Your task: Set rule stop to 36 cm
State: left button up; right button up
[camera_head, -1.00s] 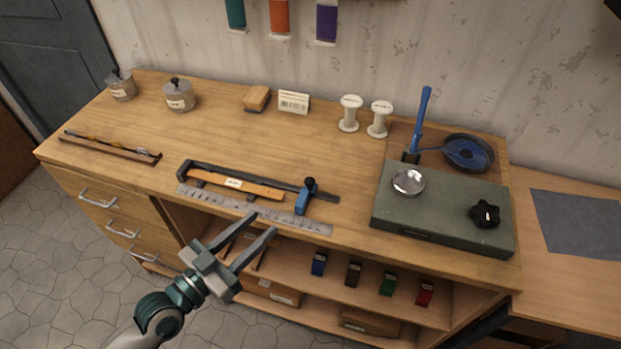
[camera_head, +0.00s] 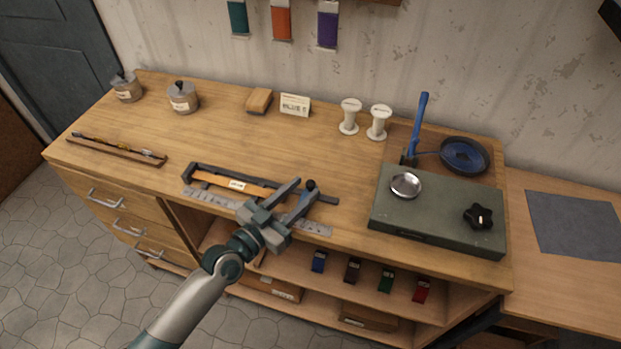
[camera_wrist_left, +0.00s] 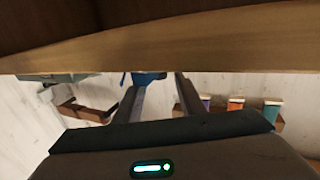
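The measuring rule has a dark rail (camera_head: 325,199), an orange wooden strip with a small label (camera_head: 212,179) and a grey metal scale (camera_head: 205,196) along the bench's front edge. The blue rule stop (camera_head: 301,207) with its black knob (camera_head: 310,185) sits near the rail's right end. My left gripper (camera_head: 306,190) is open at the stop, its fingers pointing toward it and partly hiding it and the scale. In the left wrist view the blue stop (camera_wrist_left: 148,78) shows between the open fingers; contact cannot be told. The scale's numbers are unreadable. My right gripper is not in view.
A green-grey box (camera_head: 436,222) with a metal dish (camera_head: 406,185) and black knob stands to the right. White spools (camera_head: 348,118), a card (camera_head: 295,105) and tins stand at the back. The wooden bench edge (camera_wrist_left: 160,45) spans the wrist view.

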aim_at(307, 186)
pick_arm(q)
jog(key=shift+p+x, duration=0.3)
jog(key=shift+x, duration=1.6)
grip_shut()
